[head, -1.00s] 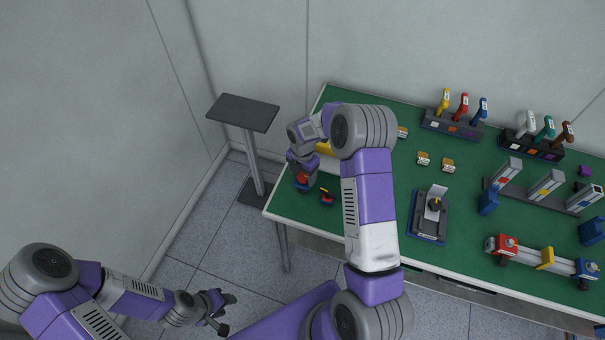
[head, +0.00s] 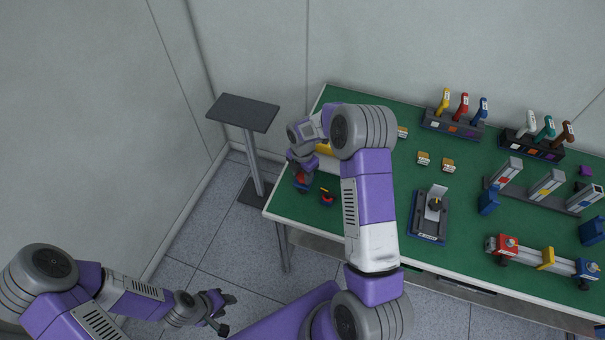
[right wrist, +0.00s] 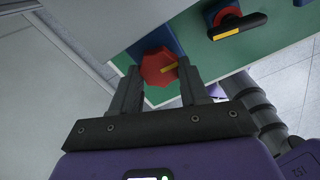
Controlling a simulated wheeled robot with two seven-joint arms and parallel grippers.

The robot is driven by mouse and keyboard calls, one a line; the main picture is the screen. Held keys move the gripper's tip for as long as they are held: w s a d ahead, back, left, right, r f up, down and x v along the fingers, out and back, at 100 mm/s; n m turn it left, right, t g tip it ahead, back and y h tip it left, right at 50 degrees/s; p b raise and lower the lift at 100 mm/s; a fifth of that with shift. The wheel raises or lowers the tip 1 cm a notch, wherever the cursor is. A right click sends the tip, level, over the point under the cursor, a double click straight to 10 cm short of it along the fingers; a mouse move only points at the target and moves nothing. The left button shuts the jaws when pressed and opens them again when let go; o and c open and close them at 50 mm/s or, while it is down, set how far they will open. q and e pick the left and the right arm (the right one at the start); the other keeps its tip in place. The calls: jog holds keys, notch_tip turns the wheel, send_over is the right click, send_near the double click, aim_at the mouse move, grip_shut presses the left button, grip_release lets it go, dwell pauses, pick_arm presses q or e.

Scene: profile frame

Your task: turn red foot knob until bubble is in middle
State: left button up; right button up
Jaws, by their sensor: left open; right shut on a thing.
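A red faceted knob (right wrist: 160,68) with a yellow stripe sits on a blue base (right wrist: 152,40) in the right wrist view. My right gripper (right wrist: 162,80) is shut on this knob, a finger on either side. In the head view my right gripper (head: 302,180) is at the left front corner of the green table, and the red knob is mostly covered by it. My left gripper (head: 222,312) is open and empty, away from the table at lower left. I cannot make out a bubble in either view.
Beside the held knob is a red dial with a black lever (head: 327,197), also in the right wrist view (right wrist: 236,26). A bar with red and blue ends (head: 520,254) lies at right. A grey stand (head: 243,112) is left of the green table (head: 385,225).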

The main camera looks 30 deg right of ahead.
jog(key=m+b, duration=0.1)
jog(key=m, duration=0.4)
jog(key=shift+w+m+b, duration=0.1)
jog(key=shift+m+b, duration=0.2)
jog(key=shift+m, duration=0.1)
jog(key=m+b, duration=0.1)
jog(key=m, duration=0.4)
jog(key=shift+w, duration=0.1)
jog(key=m, duration=0.5)
jog(key=shift+d+m+b, duration=0.1)
jog(key=shift+m+b, duration=0.3)
jog(key=m, duration=0.4)
jog(key=shift+w+d+m, duration=0.1)
jog(key=shift+m, duration=0.3)
jog(key=o, duration=1.1)
jog(key=shift+c, duration=0.2)
jog(key=shift+d, duration=0.1)
